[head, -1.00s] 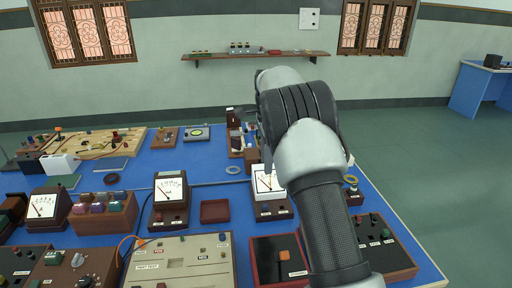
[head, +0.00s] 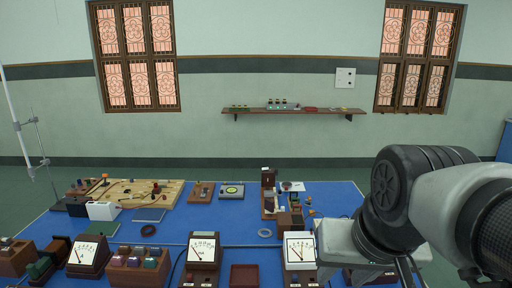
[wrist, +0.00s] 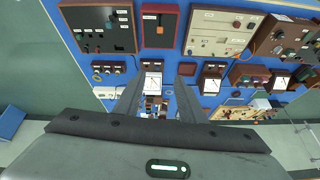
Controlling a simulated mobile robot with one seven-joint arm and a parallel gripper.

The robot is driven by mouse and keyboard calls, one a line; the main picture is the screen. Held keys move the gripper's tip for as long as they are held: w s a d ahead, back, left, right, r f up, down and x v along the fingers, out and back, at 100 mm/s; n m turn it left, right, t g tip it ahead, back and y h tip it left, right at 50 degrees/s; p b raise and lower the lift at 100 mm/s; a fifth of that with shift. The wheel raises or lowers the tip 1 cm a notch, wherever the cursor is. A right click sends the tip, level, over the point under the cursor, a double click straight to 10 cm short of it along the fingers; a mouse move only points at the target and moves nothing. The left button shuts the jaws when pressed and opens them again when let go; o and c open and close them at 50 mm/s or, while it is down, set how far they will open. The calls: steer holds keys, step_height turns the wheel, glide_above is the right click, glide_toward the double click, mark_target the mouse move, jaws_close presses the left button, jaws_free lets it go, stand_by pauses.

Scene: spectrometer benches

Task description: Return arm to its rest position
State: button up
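My arm (head: 425,205) shows at the right side of the head view, bent, with its dark joint over the right part of the blue bench. My gripper (wrist: 160,76) shows in the wrist view with its two fingers apart and nothing between them. It is above the bench, and a white-faced meter (wrist: 152,82) shows far below in the gap. In the head view the fingers are not clearly visible.
The blue bench (head: 335,195) carries several meters, including one (head: 299,252) near my arm, plus a small brown tray (head: 244,276) and a wooden board (head: 125,193). A wall shelf (head: 300,112) is behind. Green floor (wrist: 45,75) lies beside the bench.

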steer(key=shift+s+f+n, duration=0.25)
steer(key=shift+s+n, duration=0.05)
steer(key=shift+s, duration=0.25)
steer(key=shift+s+f+n, duration=0.25)
steer(key=shift+s+n, duration=0.05)
steer(key=shift+s, duration=0.2)
